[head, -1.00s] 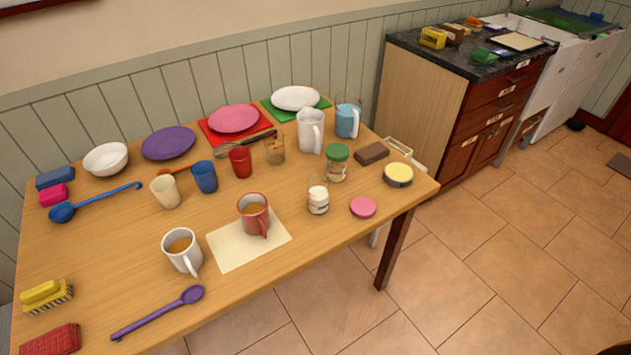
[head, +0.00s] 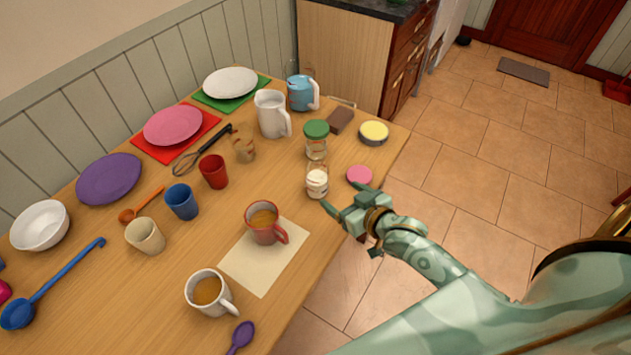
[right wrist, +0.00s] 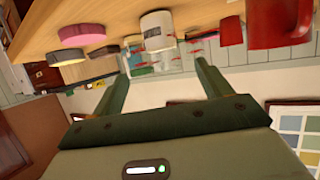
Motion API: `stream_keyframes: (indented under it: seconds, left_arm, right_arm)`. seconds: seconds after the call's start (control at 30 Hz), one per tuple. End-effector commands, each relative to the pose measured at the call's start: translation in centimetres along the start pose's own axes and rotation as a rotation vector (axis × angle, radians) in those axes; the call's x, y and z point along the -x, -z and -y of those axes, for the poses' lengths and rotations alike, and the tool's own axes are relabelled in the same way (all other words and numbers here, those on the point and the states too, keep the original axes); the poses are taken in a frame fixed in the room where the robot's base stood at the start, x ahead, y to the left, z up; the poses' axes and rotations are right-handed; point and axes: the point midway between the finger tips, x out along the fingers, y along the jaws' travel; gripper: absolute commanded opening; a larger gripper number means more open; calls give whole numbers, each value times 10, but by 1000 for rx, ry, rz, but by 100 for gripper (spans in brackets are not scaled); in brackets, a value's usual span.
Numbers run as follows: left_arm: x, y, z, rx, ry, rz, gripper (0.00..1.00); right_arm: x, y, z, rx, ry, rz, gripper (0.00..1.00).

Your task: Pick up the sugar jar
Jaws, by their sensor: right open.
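The sugar jar appears to be the small clear jar with white contents (head: 317,183), standing upright without a lid near the table's right front edge. In the right wrist view, which is turned over, a white-filled jar (right wrist: 157,32) shows ahead between the fingers. My right gripper (head: 350,197) is open and empty, just right of and in front of the jar, with a gap between. Its spread fingers also show in the right wrist view (right wrist: 155,70). My left gripper is not in view.
A pink lid (head: 359,175) lies right of the jar, close to my right fingers. A green-lidded jar (head: 316,140) stands right behind it. A red mug (head: 264,223) on a cream mat (head: 238,263) is to the left. A yellow-topped tin (head: 374,132) is behind right.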

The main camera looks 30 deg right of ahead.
Motion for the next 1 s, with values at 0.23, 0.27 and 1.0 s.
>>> stream_keyframes:
  seconds: [0.23,0.27,1.0]
  left_arm:
    - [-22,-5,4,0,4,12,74]
    - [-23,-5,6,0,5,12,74]
    - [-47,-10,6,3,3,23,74]
  right_arm:
    - [-57,-4,1,-1,1,1,77]
    - [-60,-3,1,-1,1,1,77]
    - [-120,1,1,0,0,1,77]
